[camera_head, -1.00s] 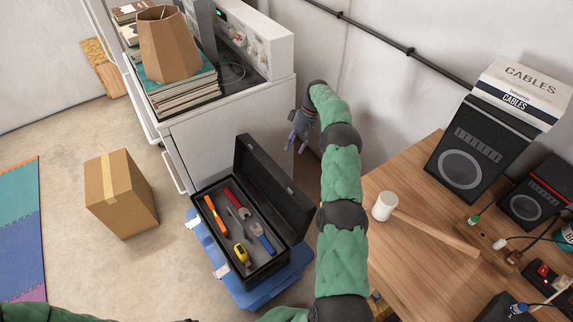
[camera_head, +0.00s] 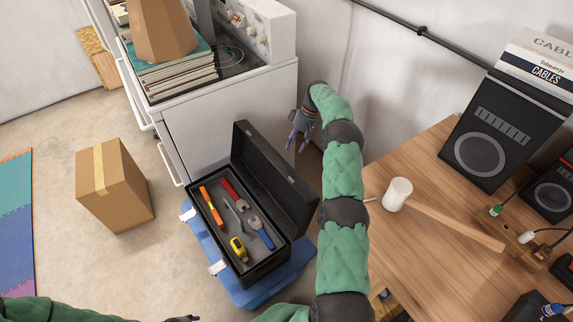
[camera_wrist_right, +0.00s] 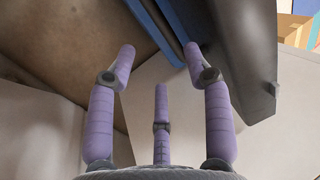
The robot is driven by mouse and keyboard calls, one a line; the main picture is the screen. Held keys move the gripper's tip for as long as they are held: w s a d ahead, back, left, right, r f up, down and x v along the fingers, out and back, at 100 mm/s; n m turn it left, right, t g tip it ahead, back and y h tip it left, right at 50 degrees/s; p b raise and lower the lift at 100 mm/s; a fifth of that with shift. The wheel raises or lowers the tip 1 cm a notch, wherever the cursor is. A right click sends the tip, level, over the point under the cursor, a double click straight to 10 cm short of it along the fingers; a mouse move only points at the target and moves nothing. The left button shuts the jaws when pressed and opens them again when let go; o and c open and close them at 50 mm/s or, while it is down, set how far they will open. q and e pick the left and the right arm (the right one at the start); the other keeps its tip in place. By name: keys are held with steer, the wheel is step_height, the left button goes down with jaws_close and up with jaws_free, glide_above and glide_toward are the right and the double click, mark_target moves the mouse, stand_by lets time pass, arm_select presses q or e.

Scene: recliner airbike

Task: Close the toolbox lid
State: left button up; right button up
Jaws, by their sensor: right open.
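The black toolbox (camera_head: 272,270) stands on a blue base with its lid (camera_head: 270,172) raised on the right side. Inside lie an orange tool (camera_head: 211,206), a red-handled tool (camera_head: 233,193), a blue-handled wrench (camera_head: 262,235) and a yellow tape measure (camera_head: 239,248). My right gripper (camera_head: 297,139) is open and empty, behind the lid's far end. In the right wrist view my right gripper (camera_wrist_right: 160,55) has its purple fingers spread, with a dark surface beside them, probably the lid. My left gripper shows only as a dark tip at the bottom edge (camera_head: 184,319).
A white cabinet (camera_head: 225,115) with stacked magazines stands behind the toolbox. A cardboard box (camera_head: 113,187) is on the floor at left. A wooden workbench (camera_head: 430,190) with a white mallet (camera_head: 397,194) and speakers stands right of my right arm.

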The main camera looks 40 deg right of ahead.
mark_target(273, 174)
steer(key=b+x, duration=0.2)
steer(key=x, duration=0.7)
steer(key=shift+a+f+b, duration=0.2)
steer(key=shift+b, duration=0.15)
jaws_close()
